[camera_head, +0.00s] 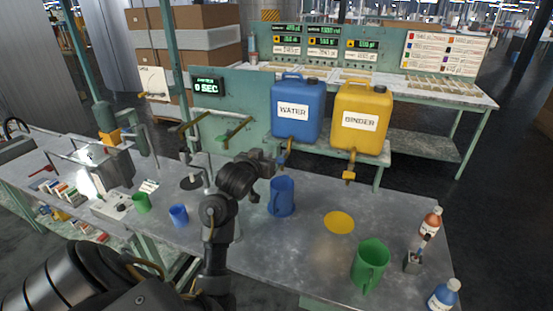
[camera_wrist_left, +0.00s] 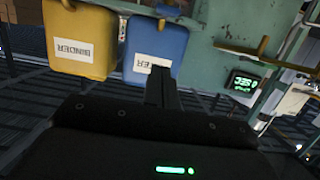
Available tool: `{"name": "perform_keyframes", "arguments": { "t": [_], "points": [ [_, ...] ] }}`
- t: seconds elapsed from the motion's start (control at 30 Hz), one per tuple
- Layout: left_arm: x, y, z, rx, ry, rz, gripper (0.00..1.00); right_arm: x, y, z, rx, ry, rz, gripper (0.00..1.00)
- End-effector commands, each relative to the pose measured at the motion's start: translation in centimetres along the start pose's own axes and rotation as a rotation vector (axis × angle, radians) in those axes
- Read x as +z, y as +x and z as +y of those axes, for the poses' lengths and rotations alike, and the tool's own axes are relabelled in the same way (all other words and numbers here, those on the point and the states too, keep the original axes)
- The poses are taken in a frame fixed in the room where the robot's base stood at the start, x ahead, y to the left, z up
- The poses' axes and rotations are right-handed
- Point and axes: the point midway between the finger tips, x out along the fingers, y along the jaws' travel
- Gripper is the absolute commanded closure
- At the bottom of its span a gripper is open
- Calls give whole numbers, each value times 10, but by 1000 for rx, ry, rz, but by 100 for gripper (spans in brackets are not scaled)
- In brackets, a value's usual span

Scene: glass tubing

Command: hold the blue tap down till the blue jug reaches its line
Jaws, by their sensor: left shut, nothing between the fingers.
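The blue WATER canister (camera_head: 295,108) stands on a raised shelf, with its blue tap (camera_head: 284,156) low on its front. The blue jug (camera_head: 282,199) stands upright on the table below this tap. Its line and the level inside cannot be made out. My left gripper (camera_head: 272,161) is shut and empty, close beside the tap; whether it touches the tap I cannot tell. My right gripper is not in view.
A yellow BINDER canister (camera_head: 361,117) with a yellow tap stands to the right. A yellow disc (camera_head: 339,222), a green jug (camera_head: 370,264) and bottles (camera_head: 431,222) are on the table's right. A timer (camera_head: 207,86) reads 0 SEC.

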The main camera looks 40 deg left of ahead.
Motion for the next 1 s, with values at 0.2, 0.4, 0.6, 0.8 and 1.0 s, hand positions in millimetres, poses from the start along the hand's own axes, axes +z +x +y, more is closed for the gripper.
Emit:
{"name": "perform_keyframes", "arguments": {
  "t": [0.2,0.4,0.6,0.8,1.0],
  "points": [
    [1,0,0,0,1,-2,100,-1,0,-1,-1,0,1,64],
    [2,13,1,2,-2,-2,100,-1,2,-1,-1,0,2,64],
    [0,50,1,2,-1,-5,100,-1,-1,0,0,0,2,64],
    [-1,91,1,2,0,-6,100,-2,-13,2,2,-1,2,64],
    [22,105,1,1,1,-6,100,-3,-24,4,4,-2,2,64]
  ]
}}
